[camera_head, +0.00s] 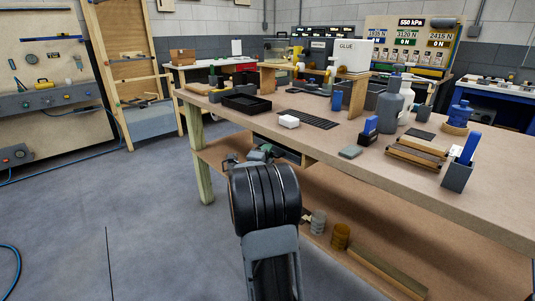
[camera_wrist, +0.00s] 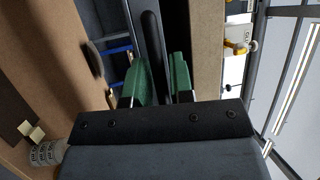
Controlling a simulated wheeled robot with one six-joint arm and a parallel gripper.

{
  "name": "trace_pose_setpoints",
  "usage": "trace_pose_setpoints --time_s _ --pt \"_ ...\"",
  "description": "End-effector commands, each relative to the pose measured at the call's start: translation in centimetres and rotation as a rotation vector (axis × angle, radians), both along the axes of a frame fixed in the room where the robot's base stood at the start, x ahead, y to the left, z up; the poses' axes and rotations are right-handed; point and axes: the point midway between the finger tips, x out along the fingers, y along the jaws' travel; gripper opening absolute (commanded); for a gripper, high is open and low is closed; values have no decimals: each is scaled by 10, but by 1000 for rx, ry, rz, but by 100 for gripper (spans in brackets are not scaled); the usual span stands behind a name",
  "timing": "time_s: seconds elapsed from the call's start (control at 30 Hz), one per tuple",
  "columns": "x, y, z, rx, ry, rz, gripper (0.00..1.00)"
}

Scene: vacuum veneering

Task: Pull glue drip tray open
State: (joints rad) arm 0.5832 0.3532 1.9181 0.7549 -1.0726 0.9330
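The glue drip tray appears to be the dark drawer-like tray (camera_head: 292,154) under the front edge of the workbench top, partly hidden by the bench edge and my arm. My gripper (camera_head: 262,154) is at its front, and the contact is too small to tell in the head view. In the wrist view a dark rounded bar (camera_wrist: 152,35), which looks like the tray's handle, runs between the green fingertips of my gripper (camera_wrist: 163,75). The fingers are apart.
The floor (camera_head: 150,210) to the left is open.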

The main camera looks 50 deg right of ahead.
Motion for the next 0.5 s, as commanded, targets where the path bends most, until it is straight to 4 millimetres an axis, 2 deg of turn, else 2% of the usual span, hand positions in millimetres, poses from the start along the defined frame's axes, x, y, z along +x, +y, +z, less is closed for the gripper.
trace_pose_setpoints --time_s 0.33,0.5 --pt "1 -2 0 1 0 0 22" --pt "1 -2 0 1 0 0 5"
